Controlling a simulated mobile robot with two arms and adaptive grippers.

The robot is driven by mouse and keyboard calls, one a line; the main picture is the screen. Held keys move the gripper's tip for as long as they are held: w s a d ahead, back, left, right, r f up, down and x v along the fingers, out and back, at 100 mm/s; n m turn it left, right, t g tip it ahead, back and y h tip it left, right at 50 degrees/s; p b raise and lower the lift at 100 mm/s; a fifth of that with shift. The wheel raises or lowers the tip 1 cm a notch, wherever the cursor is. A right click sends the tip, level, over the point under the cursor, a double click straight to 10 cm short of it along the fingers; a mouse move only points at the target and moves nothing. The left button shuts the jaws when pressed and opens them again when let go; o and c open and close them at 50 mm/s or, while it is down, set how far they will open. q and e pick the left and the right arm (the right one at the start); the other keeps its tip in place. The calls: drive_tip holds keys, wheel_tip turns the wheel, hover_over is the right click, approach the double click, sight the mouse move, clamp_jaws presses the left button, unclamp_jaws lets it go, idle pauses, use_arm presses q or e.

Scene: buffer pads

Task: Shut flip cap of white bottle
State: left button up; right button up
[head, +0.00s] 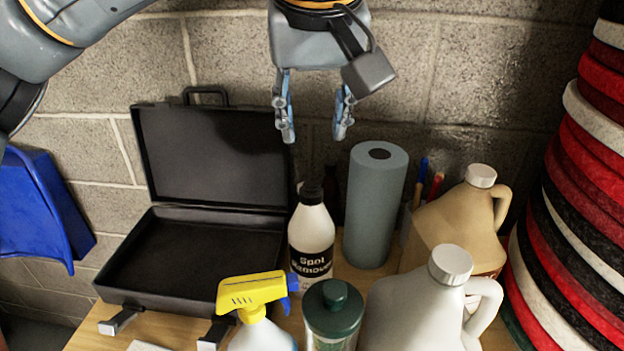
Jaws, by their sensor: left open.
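A white bottle (316,229) with a black "Spot Remover" label stands upright on the wooden table. Its black cap (311,191) is on top; I cannot tell from here whether the flip part is up or down. My left gripper (314,132) points down with its fingers apart and nothing between them. In the picture it is directly above the cap, with a clear gap between. My right gripper is not in view.
An open black case (140,282) lies left of the bottle. A grey-blue roll (376,215) stands close on its right. A yellow-topped spray bottle (250,291), a green-lidded container (333,308) and a white jug (415,312) crowd the front. A tan jug (455,225) and stacked pads (585,215) are right.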

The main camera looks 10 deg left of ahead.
sight(312, 190)
use_arm(q)
drive_tip(key=p+x, duration=0.2)
drive_tip(key=x, duration=1.1)
drive_tip(key=shift+f+p, duration=0.4)
drive_tip(key=shift+f, duration=0.05)
drive_tip(key=shift+m, duration=0.3)
clamp_jaws()
